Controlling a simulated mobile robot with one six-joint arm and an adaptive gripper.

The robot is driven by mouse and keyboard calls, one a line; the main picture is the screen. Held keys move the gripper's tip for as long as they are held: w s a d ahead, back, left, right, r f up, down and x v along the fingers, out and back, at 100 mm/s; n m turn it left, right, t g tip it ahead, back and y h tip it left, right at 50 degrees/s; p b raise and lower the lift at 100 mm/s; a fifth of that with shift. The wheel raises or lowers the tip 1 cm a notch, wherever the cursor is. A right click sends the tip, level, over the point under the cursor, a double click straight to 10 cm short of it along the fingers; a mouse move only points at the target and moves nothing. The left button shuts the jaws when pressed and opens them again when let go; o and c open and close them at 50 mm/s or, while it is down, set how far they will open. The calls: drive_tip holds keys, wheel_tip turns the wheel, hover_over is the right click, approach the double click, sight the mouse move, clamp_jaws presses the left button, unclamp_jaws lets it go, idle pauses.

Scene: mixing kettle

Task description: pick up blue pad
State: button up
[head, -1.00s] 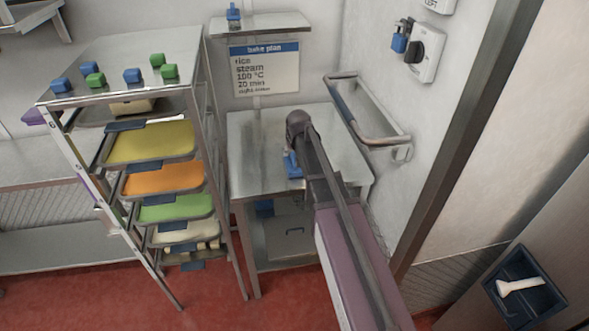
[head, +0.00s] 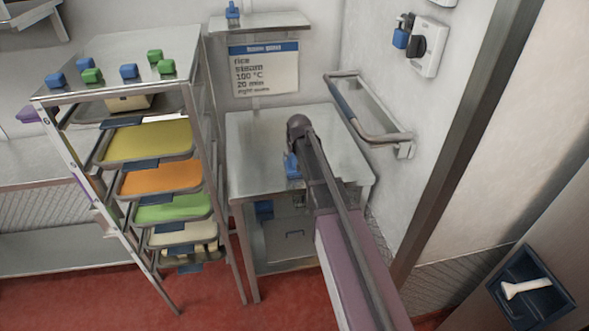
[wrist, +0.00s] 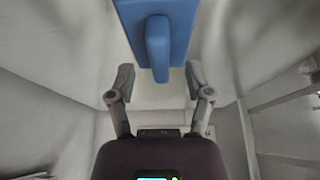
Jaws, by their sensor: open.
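The blue pad (wrist: 183,28) shows at the top of the wrist view, a flat blue block with a raised blue grip bar (wrist: 157,45) along its middle. My gripper (wrist: 159,90) is open, one finger on each side below the pad. The bar's lower end reaches down to the level of the fingertips, between them, with clear gaps on both sides. In the head view, a blue piece (head: 292,167) shows beside my arm over the steel table (head: 255,135). My arm hides most of my gripper there.
A rack (head: 120,45) with colored trays and several blue and green blocks on top stands left of the table. A wall rail (head: 375,125) is at the right. A small shelf (head: 275,24) carries another blue item (head: 232,10). A blue holder (head: 530,300) is at lower right.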

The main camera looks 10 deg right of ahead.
drive_tip(key=shift+b+x, duration=0.8)
drive_tip(key=shift+x, duration=0.4)
clamp_jaws()
